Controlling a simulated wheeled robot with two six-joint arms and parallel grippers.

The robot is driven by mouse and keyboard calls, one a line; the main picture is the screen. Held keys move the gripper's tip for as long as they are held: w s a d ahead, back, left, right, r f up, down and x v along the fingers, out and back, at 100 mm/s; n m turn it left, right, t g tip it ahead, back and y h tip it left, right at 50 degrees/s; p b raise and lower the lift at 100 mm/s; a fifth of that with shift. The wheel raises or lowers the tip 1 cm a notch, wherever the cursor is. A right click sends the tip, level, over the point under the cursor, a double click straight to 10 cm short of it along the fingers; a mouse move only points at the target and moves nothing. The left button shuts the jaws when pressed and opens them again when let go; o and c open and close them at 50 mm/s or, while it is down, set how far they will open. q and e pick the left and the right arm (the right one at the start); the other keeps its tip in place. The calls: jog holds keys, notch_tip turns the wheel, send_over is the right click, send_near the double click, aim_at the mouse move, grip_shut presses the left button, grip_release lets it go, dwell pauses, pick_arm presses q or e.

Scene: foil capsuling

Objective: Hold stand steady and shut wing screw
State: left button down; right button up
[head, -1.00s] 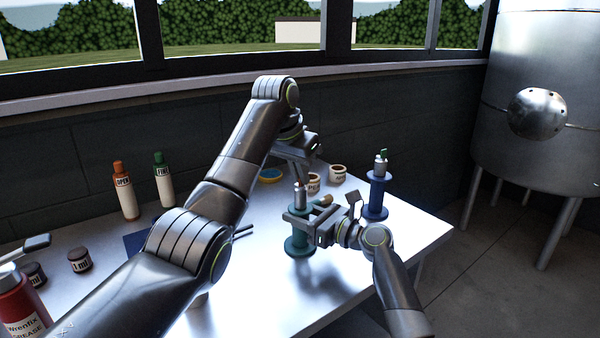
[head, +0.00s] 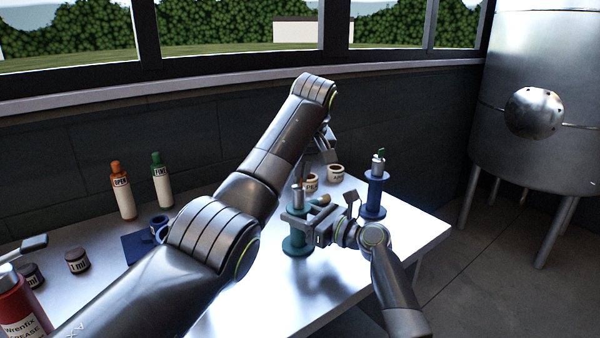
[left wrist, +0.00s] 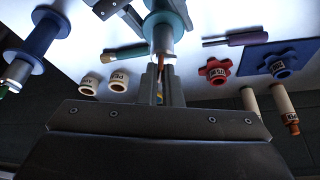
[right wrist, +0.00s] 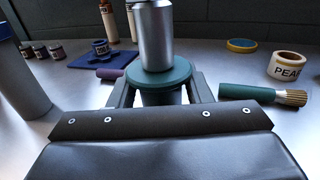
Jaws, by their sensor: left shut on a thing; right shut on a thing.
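The teal stand (head: 296,243) stands upright on the bright table, with a metal cylinder (head: 297,194) at its top. My right gripper (head: 297,222) is shut around the stand below its upper teal disc, as the right wrist view shows at the disc (right wrist: 160,76) and the cylinder (right wrist: 155,35). My left gripper (left wrist: 162,72) is shut on a small orange-brown piece, which looks like the wing screw (left wrist: 163,62), beside the metal cylinder (left wrist: 161,42). In the head view the left fingertips are mostly hidden. The screw's tightness cannot be seen.
A blue stand (head: 375,197) stands just right of the teal one. Two labelled rings (head: 335,172) lie behind. A green brush (right wrist: 250,91) lies near the stand. Bottles (head: 122,192), small jars (head: 77,261) and a red can (head: 20,310) stand left. The table's right edge is close.

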pick_arm(q)
jog(key=shift+n+y, duration=0.5)
jog(key=shift+n, duration=1.1)
jog(key=c, duration=1.6)
grip_release()
jog(key=shift+d, duration=0.1)
